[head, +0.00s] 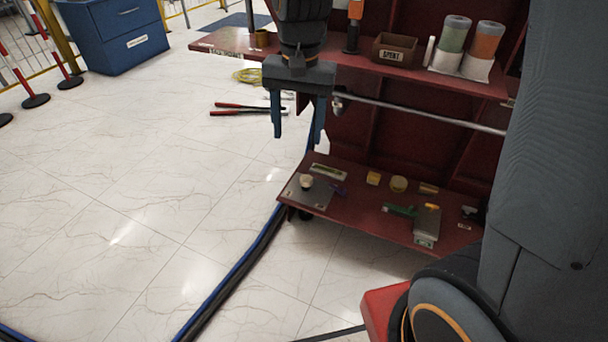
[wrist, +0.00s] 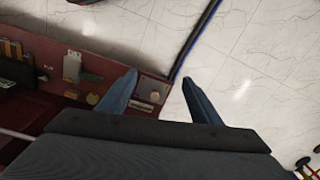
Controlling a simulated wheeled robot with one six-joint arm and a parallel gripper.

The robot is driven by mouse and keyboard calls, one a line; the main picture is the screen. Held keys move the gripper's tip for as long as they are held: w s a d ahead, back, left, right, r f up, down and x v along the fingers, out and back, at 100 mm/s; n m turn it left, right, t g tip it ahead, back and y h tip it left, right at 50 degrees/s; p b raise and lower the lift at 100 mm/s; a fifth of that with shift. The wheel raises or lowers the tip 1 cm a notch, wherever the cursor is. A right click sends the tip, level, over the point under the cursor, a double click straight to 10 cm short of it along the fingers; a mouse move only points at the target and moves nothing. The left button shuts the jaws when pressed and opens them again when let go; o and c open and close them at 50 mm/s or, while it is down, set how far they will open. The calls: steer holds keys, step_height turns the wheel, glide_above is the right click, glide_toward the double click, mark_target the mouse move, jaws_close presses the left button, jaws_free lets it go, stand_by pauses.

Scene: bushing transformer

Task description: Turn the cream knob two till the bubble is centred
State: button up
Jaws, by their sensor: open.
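The cream knob (head: 306,180) stands on a grey plate (head: 318,195) at the left end of the low red shelf in the head view. A bubble level (head: 328,171) lies just behind it; its bubble is too small to read. My gripper (head: 297,138) has two blue fingers pointing down, apart and empty. It hangs above the shelf's left end, clear of the knob. In the wrist view my gripper (wrist: 159,76) is open, with the plate (wrist: 153,92) and level (wrist: 141,106) small and far off between the fingers.
The low shelf also holds yellow blocks (head: 373,178), a green-handled tool (head: 398,210) and a small device (head: 427,222). An upper red shelf (head: 380,75) carries a bin and bottles. A metal rail (head: 420,113) runs beneath it.

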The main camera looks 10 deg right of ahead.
steer(key=w+d+f+m+b, duration=0.2)
steer(key=w+f+m, duration=0.1)
steer(key=w+f, duration=0.4)
steer(key=w+d+f+m+b, duration=0.2)
steer(key=w+f+m, duration=0.1)
steer(key=w+f, duration=0.45)
steer(key=m+b, duration=0.3)
steer(key=m, duration=0.6)
glide_above(306, 178)
step_height(306, 178, down, 22)
steer(key=shift+s+r, duration=0.1)
steer(key=shift+s, duration=0.05)
steer(key=shift+f+m, duration=0.3)
steer(key=shift+f, duration=0.25)
step_height(306, 178, down, 7)
steer(key=shift+f+b, duration=0.1)
steer(key=shift+b, duration=1.15)
steer(key=c, duration=1.1)
